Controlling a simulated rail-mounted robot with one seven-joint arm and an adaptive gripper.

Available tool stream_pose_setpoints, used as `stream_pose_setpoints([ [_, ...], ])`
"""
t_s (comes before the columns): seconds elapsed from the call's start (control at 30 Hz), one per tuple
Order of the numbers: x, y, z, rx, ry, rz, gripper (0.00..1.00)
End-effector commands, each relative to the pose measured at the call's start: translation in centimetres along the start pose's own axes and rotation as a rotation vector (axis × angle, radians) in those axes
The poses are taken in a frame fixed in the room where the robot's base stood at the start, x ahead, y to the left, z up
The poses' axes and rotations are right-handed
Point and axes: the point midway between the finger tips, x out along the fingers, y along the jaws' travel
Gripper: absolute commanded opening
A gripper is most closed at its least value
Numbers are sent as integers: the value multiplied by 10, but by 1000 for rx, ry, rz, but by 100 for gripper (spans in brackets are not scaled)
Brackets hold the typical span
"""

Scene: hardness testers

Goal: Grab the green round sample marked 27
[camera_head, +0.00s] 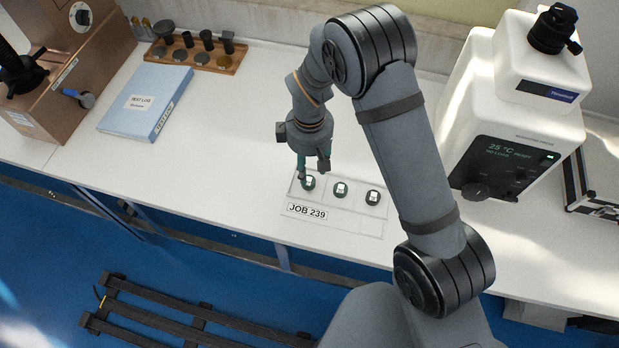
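Three dark green round samples with white labels sit in a row on a clear tray (345,222) marked JOB 239. They are the left sample (308,183), the middle sample (340,190) and the right sample (373,197). The numbers on their labels are too small to read, so I cannot tell which is 27. My gripper (313,173) points down over the left sample, with its two fingers apart. One fingertip is by the sample's upper left edge; the other is to its upper right. I cannot tell whether either touches it.
A white tester (520,110) with a display stands at the right. A blue test log box (146,102) and a wooden rack (222,62) of dark parts are at the back left. A brown machine (75,60) fills the left corner. The white bench (225,150) is clear left of the tray.

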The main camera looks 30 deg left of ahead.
Motion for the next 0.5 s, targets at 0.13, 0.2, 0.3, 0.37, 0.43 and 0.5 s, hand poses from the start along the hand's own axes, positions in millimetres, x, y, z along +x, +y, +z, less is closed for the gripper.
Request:
stream_pose_setpoints([
  [0.13,9,-1,0,0,-1,-1,39],
  [0.2,17,-2,0,0,-3,-2,39],
  [0.3,30,-4,0,1,-3,-3,39],
  [0.37,40,-3,-1,2,-2,-2,39],
  [0.43,48,-3,-2,1,-1,-1,39],
  [0.5,53,-3,-2,1,0,0,39],
])
